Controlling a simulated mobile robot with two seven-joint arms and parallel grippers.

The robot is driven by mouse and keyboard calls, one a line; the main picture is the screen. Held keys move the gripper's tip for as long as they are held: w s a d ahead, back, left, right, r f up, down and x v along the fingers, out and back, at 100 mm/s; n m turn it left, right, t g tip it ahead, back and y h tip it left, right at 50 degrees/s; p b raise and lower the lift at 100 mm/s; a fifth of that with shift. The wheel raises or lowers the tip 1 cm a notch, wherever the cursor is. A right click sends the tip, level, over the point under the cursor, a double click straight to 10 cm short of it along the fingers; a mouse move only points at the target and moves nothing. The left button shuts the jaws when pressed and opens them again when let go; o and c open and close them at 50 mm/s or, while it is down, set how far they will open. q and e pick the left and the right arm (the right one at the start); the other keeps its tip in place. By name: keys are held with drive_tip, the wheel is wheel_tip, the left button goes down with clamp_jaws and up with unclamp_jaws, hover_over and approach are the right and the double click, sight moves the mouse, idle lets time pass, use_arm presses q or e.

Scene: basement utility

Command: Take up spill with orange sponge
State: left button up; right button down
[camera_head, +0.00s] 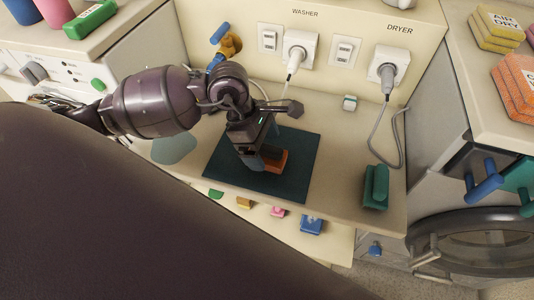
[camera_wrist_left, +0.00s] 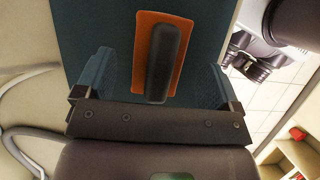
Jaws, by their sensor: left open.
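The orange sponge (camera_head: 275,160), a flat orange pad with a dark handle on top, lies on the dark teal mat (camera_head: 302,150) on the counter. In the left wrist view the sponge (camera_wrist_left: 143,40) lies ahead, between the finger lines. My left gripper (camera_head: 262,162) is over the mat at the sponge and partly hides it. In the wrist view its blue-grey fingers (camera_wrist_left: 159,62) stand wide apart, with gaps to the sponge on both sides. The spill (camera_head: 174,149), a pale blue-green puddle, is on the counter left of the mat, partly behind my arm. My right gripper does not show.
A green brush-like block (camera_head: 375,187) lies right of the mat. A grey cord (camera_head: 401,150) hangs from the dryer outlet onto the counter. Small coloured pieces, one of them blue (camera_head: 312,225), sit along the front face. Bare counter shows between mat and green block.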

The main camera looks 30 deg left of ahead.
sight(267, 147)
use_arm(q)
drive_tip(key=shift+x, duration=1.2)
drive_tip(key=shift+c, duration=0.4)
drive_tip(key=c, duration=0.9)
drive_tip(key=shift+c, duration=0.2)
drive_tip(key=shift+r, duration=0.1)
wheel_tip(267, 147, up, 20)
drive_tip(key=p, duration=0.1)
drive_tip(key=shift+p, duration=0.35)
